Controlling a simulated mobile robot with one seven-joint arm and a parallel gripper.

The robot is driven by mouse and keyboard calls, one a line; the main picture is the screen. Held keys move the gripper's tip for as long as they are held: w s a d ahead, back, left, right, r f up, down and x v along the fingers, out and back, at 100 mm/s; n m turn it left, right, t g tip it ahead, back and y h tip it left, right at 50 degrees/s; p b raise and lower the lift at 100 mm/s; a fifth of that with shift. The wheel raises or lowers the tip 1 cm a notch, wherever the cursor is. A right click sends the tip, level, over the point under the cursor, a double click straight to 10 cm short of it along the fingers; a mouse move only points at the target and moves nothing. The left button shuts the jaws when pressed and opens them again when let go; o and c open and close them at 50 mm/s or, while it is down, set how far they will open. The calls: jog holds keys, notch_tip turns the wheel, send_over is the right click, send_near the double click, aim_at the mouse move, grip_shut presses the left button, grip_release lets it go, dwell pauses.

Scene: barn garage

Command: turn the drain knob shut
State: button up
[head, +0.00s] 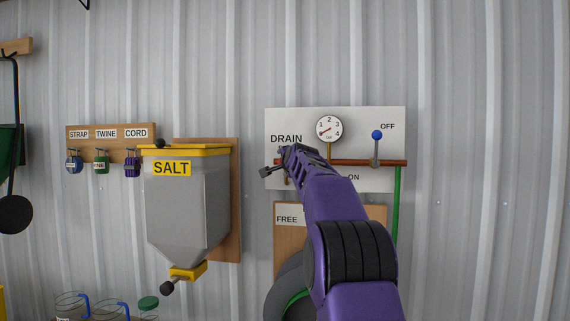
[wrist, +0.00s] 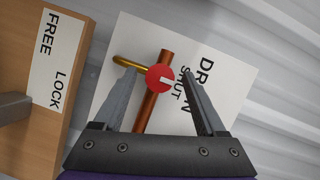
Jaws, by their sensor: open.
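The red drain knob (wrist: 158,76) is round with a pale mark running to its right edge in the wrist view, on the side of the word SHUT. It sits on a copper pipe by a brass spout (wrist: 130,63), in front of a white panel (wrist: 113,97) lettered DRAIN and SHUT. My gripper (wrist: 160,72) is open, one finger on each side of the knob, with gaps showing. The right finger partly covers the lettering.
The panel also carries a gauge (head: 329,128) and a blue-tipped lever (head: 377,135) on the copper pipe. A SALT hopper (head: 187,205) hangs close left of my gripper. A wooden FREE/LOCK board (wrist: 28,85) is below the panel. Bare wall lies to the right.

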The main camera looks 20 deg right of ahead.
jog(key=shift+s, duration=0.15)
jog(key=b+v, duration=0.6)
jog(key=v, duration=1.1)
jog(key=shift+a+f, duration=0.1)
jog(key=shift+a, duration=0.15)
